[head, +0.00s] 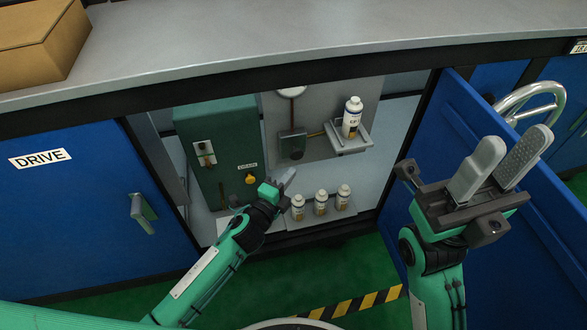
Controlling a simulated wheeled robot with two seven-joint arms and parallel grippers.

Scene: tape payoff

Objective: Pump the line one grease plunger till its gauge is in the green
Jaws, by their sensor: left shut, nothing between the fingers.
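Inside the open cabinet, a grey panel carries a round white gauge (291,93), cut off by the bench edge. Its needle and any green band cannot be read. A reddish line runs down from it to a dark block with a round knob (297,143), which may be the grease plunger; no line number is legible. My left gripper (287,179) is shut and empty, below that block and right of the green box's yellow knob (250,179). It appears apart from both, though depth is hard to judge. My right gripper (516,140) is open and empty by the blue door.
A green box (219,130) stands left in the cabinet. A white bottle (352,118) stands on a small shelf (347,140); 3 more bottles (320,203) stand on the cabinet floor. The open blue door (450,130) bounds the right. A cardboard box (40,40) sits on the bench.

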